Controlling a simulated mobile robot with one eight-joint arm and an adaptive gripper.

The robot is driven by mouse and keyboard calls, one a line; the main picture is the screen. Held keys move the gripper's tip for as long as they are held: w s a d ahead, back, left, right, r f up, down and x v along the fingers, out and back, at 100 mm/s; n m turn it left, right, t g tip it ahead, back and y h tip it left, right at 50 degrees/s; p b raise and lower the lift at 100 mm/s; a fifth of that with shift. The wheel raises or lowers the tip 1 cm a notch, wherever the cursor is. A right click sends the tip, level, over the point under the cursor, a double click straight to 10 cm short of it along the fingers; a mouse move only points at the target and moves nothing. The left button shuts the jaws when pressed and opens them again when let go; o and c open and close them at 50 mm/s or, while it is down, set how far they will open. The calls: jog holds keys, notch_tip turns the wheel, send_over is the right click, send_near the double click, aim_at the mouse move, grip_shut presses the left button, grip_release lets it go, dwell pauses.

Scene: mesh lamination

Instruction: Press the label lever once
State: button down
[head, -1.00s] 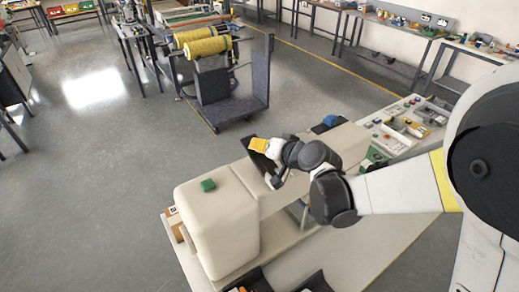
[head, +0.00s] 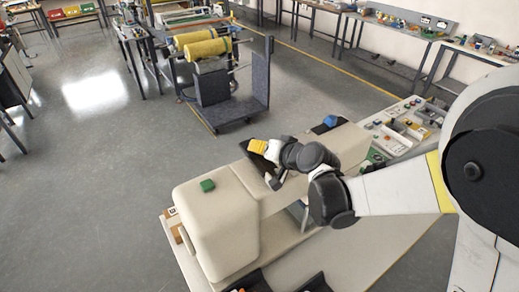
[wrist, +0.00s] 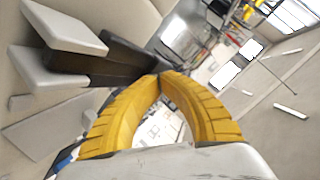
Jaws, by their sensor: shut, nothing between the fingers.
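My gripper (head: 257,147) has yellow ribbed fingers and is above the middle of a cream machine (head: 215,220). In the wrist view, the fingertips (wrist: 160,76) meet and hold nothing. A dark bar (wrist: 125,62) with pale pads beside it lies right by the fingertips in the wrist view; it may be the label lever, but I cannot tell for sure. I cannot tell whether the fingertips touch it. In the head view, a dark part (head: 262,162) shows just below the gripper, and my wrist partly hides that area.
A control panel (head: 405,128) lies to the right. A cart with yellow rolls (head: 208,48) stands behind. The floor at left is clear.

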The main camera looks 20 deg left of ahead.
aim_at(259, 159)
jog(key=shift+w+a+f+b, duration=0.2)
jog(key=shift+a+f+b, duration=0.05)
jog(key=shift+f+b, duration=0.25)
dwell(0.9)
jog(key=shift+r, duration=0.1)
jog(key=shift+s+d+r+p, duration=0.3)
jog(key=shift+r+p, duration=0.2)
jog(key=shift+r, duration=0.25)
jog(key=shift+s+d+r+p, duration=0.3)
jog(key=shift+r+p, duration=0.2)
jog(key=shift+r, duration=0.25)
jog(key=shift+s+d+r+p, duration=0.25)
jog(key=shift+r+p, duration=0.25)
jog(key=shift+r, duration=0.25)
jog(key=shift+w, duration=0.1)
jog(key=r+p, duration=0.1)
jog(key=s+d+r+p, duration=0.1)
jog(key=r, duration=0.1)
jog(key=r+p, duration=0.1)
jog(key=shift+s+d+r, duration=0.25)
jog(key=shift+d, duration=0.15)
